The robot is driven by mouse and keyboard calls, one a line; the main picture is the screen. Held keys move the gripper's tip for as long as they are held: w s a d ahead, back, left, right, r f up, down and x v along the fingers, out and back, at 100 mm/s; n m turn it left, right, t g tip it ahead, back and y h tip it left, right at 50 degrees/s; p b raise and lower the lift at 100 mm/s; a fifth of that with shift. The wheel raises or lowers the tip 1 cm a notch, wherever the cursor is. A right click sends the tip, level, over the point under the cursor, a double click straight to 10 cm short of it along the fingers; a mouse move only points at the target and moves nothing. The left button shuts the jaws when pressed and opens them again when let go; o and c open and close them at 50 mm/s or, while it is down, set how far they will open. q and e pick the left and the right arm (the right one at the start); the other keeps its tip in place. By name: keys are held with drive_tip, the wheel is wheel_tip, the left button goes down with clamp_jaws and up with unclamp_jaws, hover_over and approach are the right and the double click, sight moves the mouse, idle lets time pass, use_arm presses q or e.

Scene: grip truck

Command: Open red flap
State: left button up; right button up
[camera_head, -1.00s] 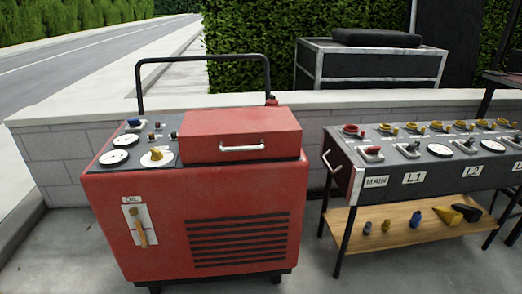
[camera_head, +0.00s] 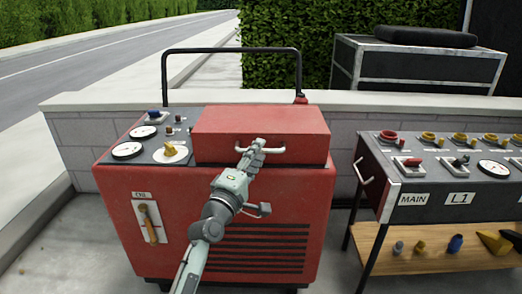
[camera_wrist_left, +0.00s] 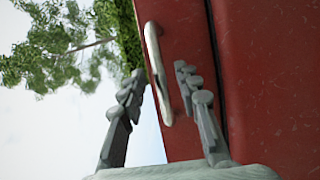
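The red flap (camera_head: 262,122) is a box-like lid on top of the red machine, and it is closed. Its silver bar handle (camera_head: 272,150) is on the front face. My left gripper (camera_head: 251,150) reaches up from below to the left part of the handle and hides some of it. In the left wrist view my left gripper (camera_wrist_left: 160,82) has its fingers apart. The handle (camera_wrist_left: 153,50) runs between the fingertips there, beside the red flap front (camera_wrist_left: 185,40). Whether a finger touches the handle I cannot tell. My right gripper is in no view.
The red machine (camera_head: 130,195) has gauges and a yellow knob left of the flap and a black tube rail (camera_head: 230,50) behind. A control table (camera_head: 410,175) stands to the right. A low wall (camera_head: 85,140) runs behind.

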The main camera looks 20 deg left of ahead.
use_arm(q)
drive_tip(key=shift+x, duration=0.95)
drive_tip(key=shift+c, duration=0.6)
clamp_jaws()
